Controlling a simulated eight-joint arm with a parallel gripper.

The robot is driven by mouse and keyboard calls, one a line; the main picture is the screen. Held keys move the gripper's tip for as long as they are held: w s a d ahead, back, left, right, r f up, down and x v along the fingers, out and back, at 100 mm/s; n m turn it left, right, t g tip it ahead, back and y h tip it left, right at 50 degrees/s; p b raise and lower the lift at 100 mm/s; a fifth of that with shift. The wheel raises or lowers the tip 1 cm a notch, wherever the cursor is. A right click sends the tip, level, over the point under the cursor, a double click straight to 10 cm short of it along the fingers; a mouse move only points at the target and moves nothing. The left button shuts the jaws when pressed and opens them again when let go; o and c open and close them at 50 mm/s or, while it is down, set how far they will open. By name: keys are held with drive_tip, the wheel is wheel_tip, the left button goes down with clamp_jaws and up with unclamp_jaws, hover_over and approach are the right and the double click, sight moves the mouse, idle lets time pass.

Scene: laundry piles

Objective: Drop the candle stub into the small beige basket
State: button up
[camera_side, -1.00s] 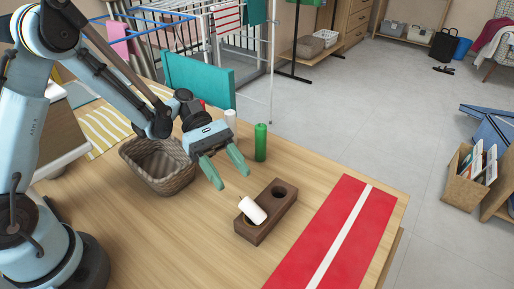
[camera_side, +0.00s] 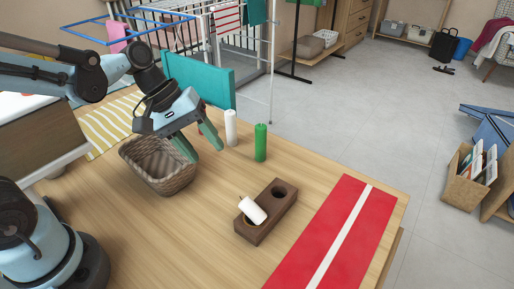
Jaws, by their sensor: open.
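A short white candle stub (camera_side: 253,210) leans tilted at the near hole of a dark wooden holder block (camera_side: 279,210) on the table. The small beige wicker basket (camera_side: 171,184) stands to the left, and no object shows in the part of its inside I can see. My gripper (camera_side: 204,153) is open and empty, pointing down with its green fingers at the basket's back right rim. One finger overlaps the rim in the picture; I cannot tell whether it touches. The stub is well to the right of and nearer than my gripper.
A taller white candle (camera_side: 231,127) and a green candle (camera_side: 260,142) stand upright just right of my gripper. A red runner with a white stripe (camera_side: 319,254) lies at the table's right. A striped yellow cloth (camera_side: 100,135) lies at the back left. The table's front middle is clear.

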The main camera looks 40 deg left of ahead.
drive_tip(key=s+a+r+m+t+y, duration=0.2)
drive_tip(key=s+a+m+t+y, duration=0.1)
drive_tip(key=m, duration=0.4)
drive_tip(key=a+t+y, duration=0.1)
drive_tip(key=a+y, duration=0.1)
drive_tip(key=shift+a+m, duration=0.3)
drive_tip(key=shift+o, duration=0.4)
drive_tip(key=shift+a+r, duration=0.1)
drive_tip(key=shift+a, duration=0.05)
wheel_tip(320, 180, up, 3)
drive_tip(key=n+g, duration=0.7)
drive_tip(key=n, duration=1)
hover_over(247, 200)
drive_tip(key=shift+n, duration=0.3)
drive_tip(key=shift+f, duration=6.15)
